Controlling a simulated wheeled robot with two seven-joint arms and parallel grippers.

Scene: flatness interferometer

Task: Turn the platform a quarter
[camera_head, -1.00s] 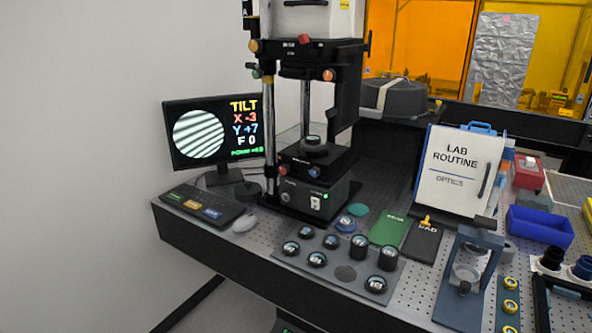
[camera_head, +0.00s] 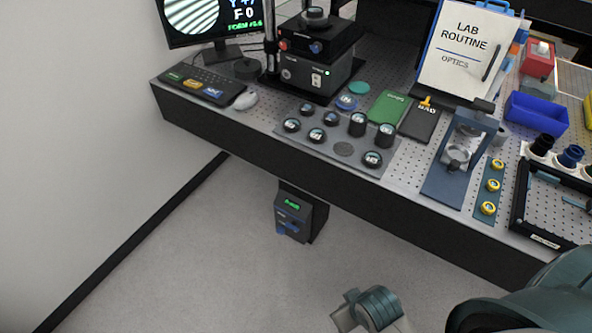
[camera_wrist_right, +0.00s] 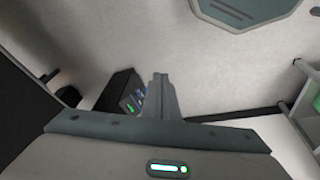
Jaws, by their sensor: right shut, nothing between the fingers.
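The interferometer's black platform (camera_head: 318,36) sits on its base box (camera_head: 310,75) near the top of the head view. A round dark disc piece (camera_head: 315,17) rests on top of it, and red and blue knobs are on its front. The upper part of the instrument is cut off by the picture's edge. My right gripper (camera_wrist_right: 163,95) shows in the right wrist view, shut and empty, over the floor. It is low and well away from the platform. A grey-teal part of my arm shows at the bottom of the head view. My left gripper is not in view.
A mat (camera_head: 343,149) with several round optics lies before the instrument. A lens stand (camera_head: 462,150), blue bin (camera_head: 537,113) and clipboard (camera_head: 462,50) stand right. The floor in front is clear.

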